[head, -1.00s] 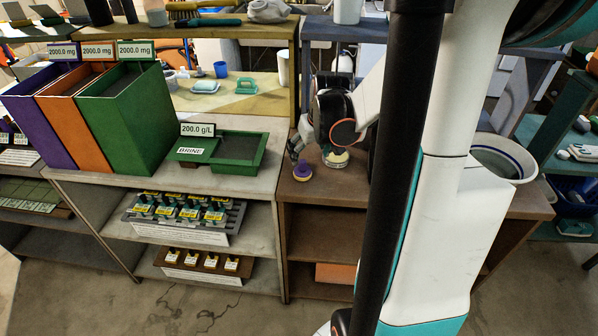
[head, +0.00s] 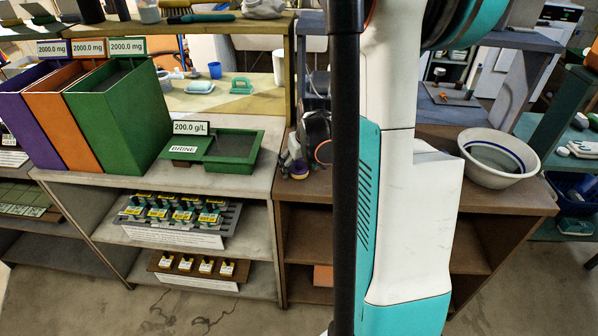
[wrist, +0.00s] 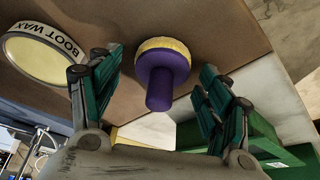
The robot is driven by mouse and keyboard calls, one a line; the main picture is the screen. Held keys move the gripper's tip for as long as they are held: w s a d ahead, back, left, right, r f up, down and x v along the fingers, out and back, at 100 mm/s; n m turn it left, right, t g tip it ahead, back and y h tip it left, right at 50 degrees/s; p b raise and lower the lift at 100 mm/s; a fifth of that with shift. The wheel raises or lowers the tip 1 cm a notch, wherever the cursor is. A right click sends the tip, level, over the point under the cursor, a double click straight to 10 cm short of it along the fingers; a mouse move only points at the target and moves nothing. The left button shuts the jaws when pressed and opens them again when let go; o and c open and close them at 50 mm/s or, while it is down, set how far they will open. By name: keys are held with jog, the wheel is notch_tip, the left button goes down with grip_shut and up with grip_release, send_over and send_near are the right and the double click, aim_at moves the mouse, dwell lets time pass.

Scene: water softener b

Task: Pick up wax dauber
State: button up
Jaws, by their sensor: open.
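The wax dauber (wrist: 163,70) has a purple handle and a pale yellow pad. In the wrist view it is upper centre on the brown surface, its handle toward the camera. My gripper (wrist: 159,84) is open, with one teal finger on each side of the dauber. Gaps show between the fingers and the dauber, and nothing is held. In the head view the dauber (head: 300,169) is at the left of the brown bench top, partly hidden by my gripper (head: 292,160).
A round boot wax tin (wrist: 45,60) lies left of the dauber in the wrist view. The green brine tray (head: 237,151) is on the bench to the left. A white bowl (head: 498,160) stands at the bench's right end. My arm hides the bench's middle.

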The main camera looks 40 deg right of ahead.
jog(key=shift+c, duration=0.2)
jog(key=c, duration=1.2)
jog(key=shift+r, duration=0.15)
notch_tip(320, 180, up, 20)
jog(key=p, duration=0.6)
jog(key=shift+p, duration=0.4)
jog(key=o, duration=0.5)
jog(key=shift+c, duration=1.4)
